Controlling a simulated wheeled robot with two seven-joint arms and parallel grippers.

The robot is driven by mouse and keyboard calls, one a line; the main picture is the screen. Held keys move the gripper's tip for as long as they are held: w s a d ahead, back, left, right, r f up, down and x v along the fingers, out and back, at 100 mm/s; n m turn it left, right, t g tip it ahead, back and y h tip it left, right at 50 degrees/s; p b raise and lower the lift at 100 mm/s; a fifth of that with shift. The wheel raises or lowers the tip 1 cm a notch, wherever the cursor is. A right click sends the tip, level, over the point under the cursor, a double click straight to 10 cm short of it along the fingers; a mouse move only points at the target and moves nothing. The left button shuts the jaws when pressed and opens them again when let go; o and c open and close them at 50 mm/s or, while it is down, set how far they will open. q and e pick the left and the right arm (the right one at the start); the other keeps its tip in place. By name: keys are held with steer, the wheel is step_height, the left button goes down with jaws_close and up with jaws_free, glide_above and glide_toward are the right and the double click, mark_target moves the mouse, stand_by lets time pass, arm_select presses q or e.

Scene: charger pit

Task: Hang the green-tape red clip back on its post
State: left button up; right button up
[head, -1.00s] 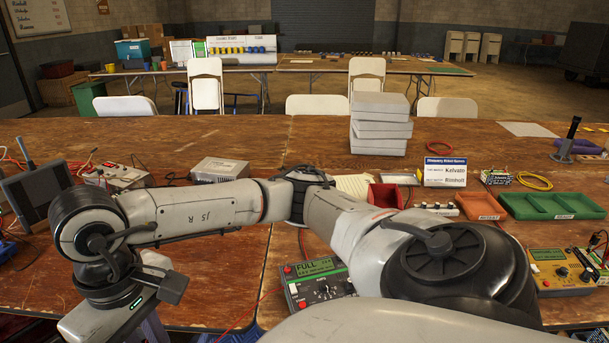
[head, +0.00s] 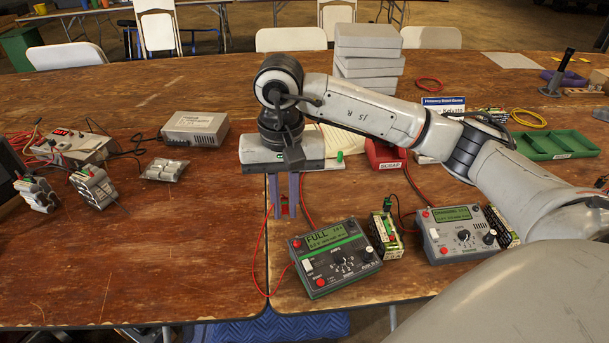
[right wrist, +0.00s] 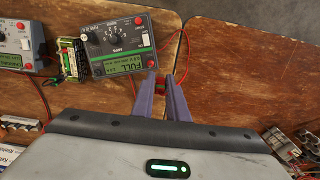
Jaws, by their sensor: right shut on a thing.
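My right gripper (head: 284,213) points down over the table, left of and behind the charger with a FULL display (head: 333,255). Its purple-grey fingers are shut on a small red clip (head: 285,207), which also shows between the fingertips in the right wrist view (right wrist: 161,84). Most of the clip is hidden by the fingers, and I cannot make out green tape on it. A thin red lead (head: 256,262) loops from near the gripper to the charger's left side. The charger also shows in the right wrist view (right wrist: 118,42). My left gripper is not in view.
A second grey charger (head: 458,233) stands to the right, with a green-and-black battery pack (head: 384,236) between the two. Behind are a red scrap bin (head: 384,157) and grey boxes (head: 368,50). Several battery packs (head: 93,187) stand at left.

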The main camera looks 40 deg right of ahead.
steer(key=w+d+f+m, duration=0.1)
steer(key=w+d+m, duration=0.3)
steer(key=d+m, duration=0.1)
step_height(320, 180, down, 7)
steer(key=b, duration=0.4)
steer(key=shift+n+b, duration=0.3)
steer(key=shift+s+f, duration=0.1)
steer(key=shift+s, duration=0.1)
stand_by(0.4)
steer(key=shift+s+a+p, duration=0.2)
steer(key=shift+s+a, duration=0.6)
steer(key=shift+s, duration=0.3)
steer(key=shift+s+a+p, duration=0.15)
steer(key=shift+s+a, duration=0.6)
steer(key=shift+s, duration=0.3)
stand_by(0.6)
steer(key=shift+s+a+f+b, duration=0.2)
steer(key=shift+s+a+b, duration=0.15)
steer(key=shift+s+a, duration=0.45)
stand_by(1.4)
steer(key=o, duration=0.9)
steer(key=shift+w, duration=0.1)
